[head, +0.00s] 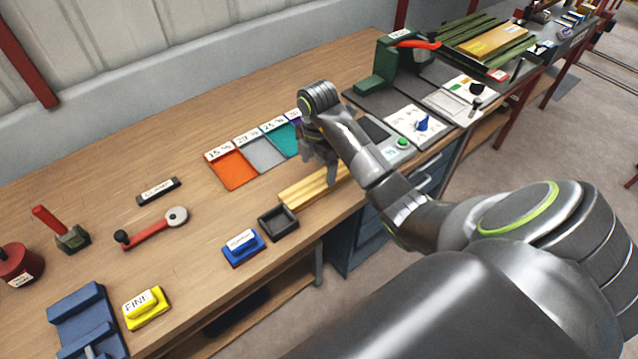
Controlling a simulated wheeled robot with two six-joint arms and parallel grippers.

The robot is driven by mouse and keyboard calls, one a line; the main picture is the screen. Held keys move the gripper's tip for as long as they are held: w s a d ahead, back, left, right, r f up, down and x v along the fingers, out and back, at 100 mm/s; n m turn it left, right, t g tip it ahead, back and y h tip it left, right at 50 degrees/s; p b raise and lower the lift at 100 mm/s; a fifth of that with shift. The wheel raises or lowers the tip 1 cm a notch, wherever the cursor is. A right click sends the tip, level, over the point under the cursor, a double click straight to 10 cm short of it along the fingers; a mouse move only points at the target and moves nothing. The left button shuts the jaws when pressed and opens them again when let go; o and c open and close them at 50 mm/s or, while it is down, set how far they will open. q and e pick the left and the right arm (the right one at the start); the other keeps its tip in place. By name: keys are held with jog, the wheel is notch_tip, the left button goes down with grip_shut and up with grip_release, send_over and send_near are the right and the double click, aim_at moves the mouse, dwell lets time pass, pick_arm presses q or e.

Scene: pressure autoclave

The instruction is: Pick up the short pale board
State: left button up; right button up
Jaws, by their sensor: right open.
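A short pale board (302,191) lies on the wooden bench near its front edge, with lengthwise lines along its top. Its right end runs up to my right gripper and arm, which hide part of it. My right gripper (322,168) points down over the bench at the board's far right part. It is open, and its fingertips are small and partly hidden by the wrist, so I cannot tell whether they touch the board. My left gripper is not in view.
A dark tray (278,223) sits close to the board's left end, beside a blue block (243,247). Orange (232,170), grey and teal mats lie behind.

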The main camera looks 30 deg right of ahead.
aim_at(319, 180)
jog(key=shift+w+d+f+b, duration=0.1)
jog(key=shift+d+f+b, duration=0.1)
jog(key=shift+f+b, duration=1.45)
jog(key=shift+f, duration=0.95)
jog(key=c, duration=1.2)
